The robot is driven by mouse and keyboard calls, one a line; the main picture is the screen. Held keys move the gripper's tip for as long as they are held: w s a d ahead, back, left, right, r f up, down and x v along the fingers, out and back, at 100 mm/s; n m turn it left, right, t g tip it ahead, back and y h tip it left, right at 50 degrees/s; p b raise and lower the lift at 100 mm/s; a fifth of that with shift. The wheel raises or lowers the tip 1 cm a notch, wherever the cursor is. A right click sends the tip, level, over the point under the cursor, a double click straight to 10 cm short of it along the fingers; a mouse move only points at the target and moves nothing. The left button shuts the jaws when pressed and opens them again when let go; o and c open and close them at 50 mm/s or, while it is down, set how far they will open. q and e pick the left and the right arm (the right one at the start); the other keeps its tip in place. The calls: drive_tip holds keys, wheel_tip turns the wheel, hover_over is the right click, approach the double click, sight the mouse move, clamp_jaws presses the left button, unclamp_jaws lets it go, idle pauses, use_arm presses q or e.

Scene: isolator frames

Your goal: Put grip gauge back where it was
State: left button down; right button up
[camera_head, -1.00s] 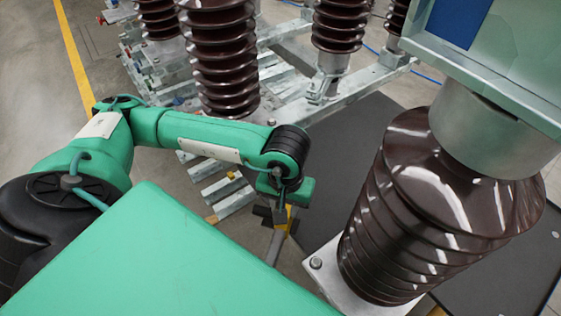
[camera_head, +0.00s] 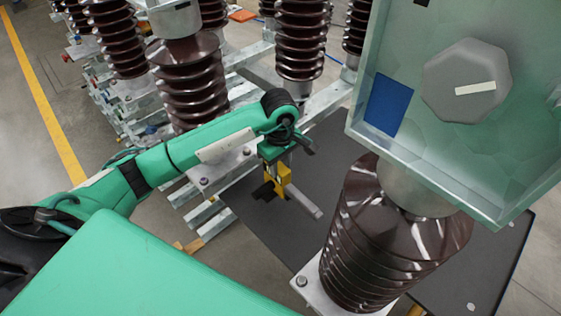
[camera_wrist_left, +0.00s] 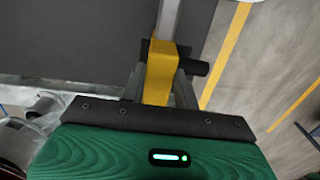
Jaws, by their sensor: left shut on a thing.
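The grip gauge (camera_head: 283,183) is a yellow piece with a grey bar and a black part. My left gripper (camera_head: 277,168) is shut on its yellow part and holds it up in the middle of the head view, left of the large brown insulator. In the left wrist view the yellow body of the gauge (camera_wrist_left: 159,72) sits between the fingers (camera_wrist_left: 159,85), with the grey bar running up and away and a black piece at its right. The fingertips are partly hidden by the gauge. My right gripper is not in view.
A large brown ribbed insulator (camera_head: 375,240) stands at the right under a pale green box (camera_head: 400,140) with a grey knob (camera_head: 466,80). More insulators (camera_head: 190,85) on metal frames stand behind my arm. A dark mat (camera_head: 270,235) lies on the floor beneath, with open space above it.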

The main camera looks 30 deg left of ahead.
sight(279, 185)
use_arm(q)
wheel_tip(279, 185, down, 2)
drive_tip(key=shift+a+f, duration=0.15)
drive_tip(key=shift+f+b, duration=1.55)
drive_tip(key=shift+f, duration=1.55)
drive_tip(key=shift+f+b, duration=0.6)
drive_tip(key=shift+f, duration=0.05)
drive_tip(key=c, duration=1)
unclamp_jaws()
drive_tip(key=shift+o, duration=0.2)
